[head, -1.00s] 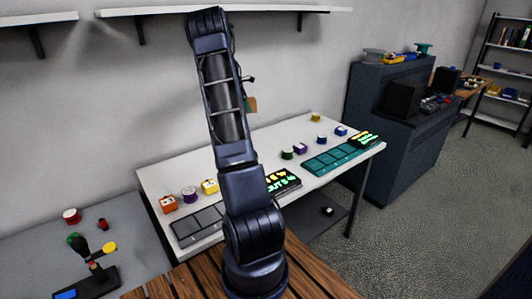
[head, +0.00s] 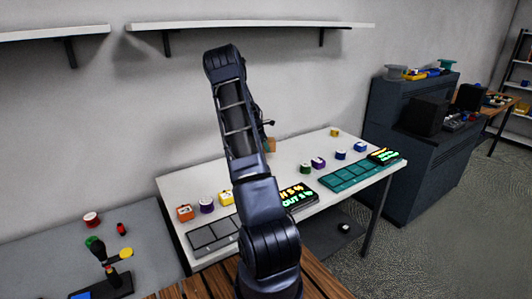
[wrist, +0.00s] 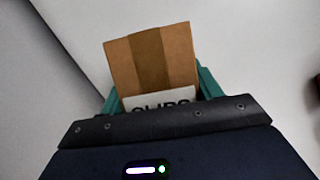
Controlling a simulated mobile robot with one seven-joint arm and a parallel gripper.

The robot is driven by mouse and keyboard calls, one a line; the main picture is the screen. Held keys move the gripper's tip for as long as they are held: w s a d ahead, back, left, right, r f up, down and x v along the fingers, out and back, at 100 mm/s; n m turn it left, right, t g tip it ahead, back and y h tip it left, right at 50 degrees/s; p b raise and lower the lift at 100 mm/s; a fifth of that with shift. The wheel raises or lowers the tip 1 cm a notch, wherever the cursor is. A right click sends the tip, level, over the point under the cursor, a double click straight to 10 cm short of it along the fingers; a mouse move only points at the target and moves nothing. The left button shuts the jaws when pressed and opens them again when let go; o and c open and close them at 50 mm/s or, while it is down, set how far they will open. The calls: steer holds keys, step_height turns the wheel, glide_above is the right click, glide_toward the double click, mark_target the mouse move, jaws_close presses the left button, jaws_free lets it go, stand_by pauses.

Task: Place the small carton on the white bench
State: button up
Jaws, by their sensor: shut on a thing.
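The small carton (wrist: 150,62) is brown cardboard with a darker tape strip and a white label reading roughly "CLIPS". In the wrist view it sits between the teal fingers of my gripper (wrist: 160,88), which is shut on it. In the head view only a brown edge of the carton (head: 270,145) shows beside my arm, over the back part of the white bench (head: 295,151). My arm hides the gripper there. I cannot tell whether the carton touches the bench top.
The bench holds an orange block (head: 185,212), several coloured spools and blocks, a grey tray (head: 212,236), a teal tray (head: 347,177) and lit display boxes (head: 297,196). A shelf (head: 250,27) hangs above. Bare bench top shows around the carton.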

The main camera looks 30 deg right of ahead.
steer(key=shift+f, duration=1.9)
steer(key=shift+f, duration=0.15)
steer(key=o, duration=1)
steer(key=shift+o, duration=0.2)
